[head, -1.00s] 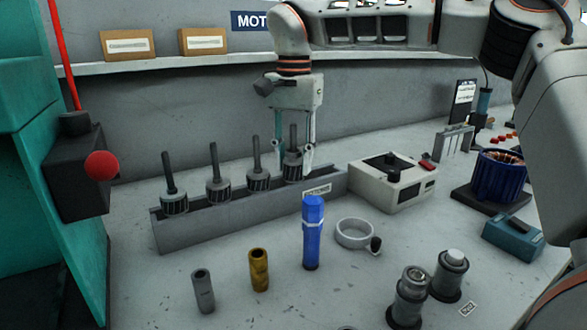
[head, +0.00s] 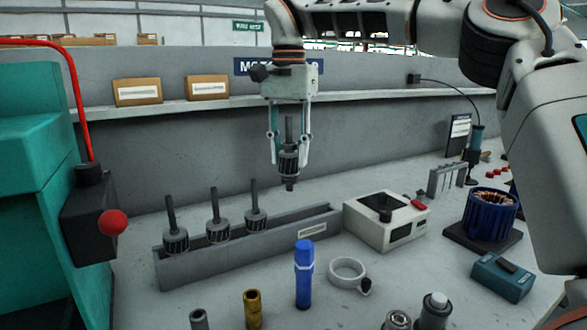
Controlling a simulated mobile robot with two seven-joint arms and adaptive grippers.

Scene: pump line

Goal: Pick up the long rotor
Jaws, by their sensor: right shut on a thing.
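My right gripper (head: 289,160) points down above the right end of the grey rotor rack (head: 185,269). It is shut on a rotor (head: 289,163), a dark ribbed cylinder with a shaft above and a short stub below. This rotor hangs upright, clear of the rack. Three other rotors stand in the rack: one at the left (head: 175,241), one in the middle (head: 217,230) and one to its right (head: 256,219). The rack's right end is empty. My left gripper is not in view.
A white box device (head: 380,231) stands right of the rack. In front are a blue cylinder (head: 304,275), a white ring clamp (head: 347,270), a brass sleeve (head: 252,308) and a grey sleeve (head: 199,319). A blue stator (head: 490,214) is at the right. A red knob (head: 112,222) juts out at left.

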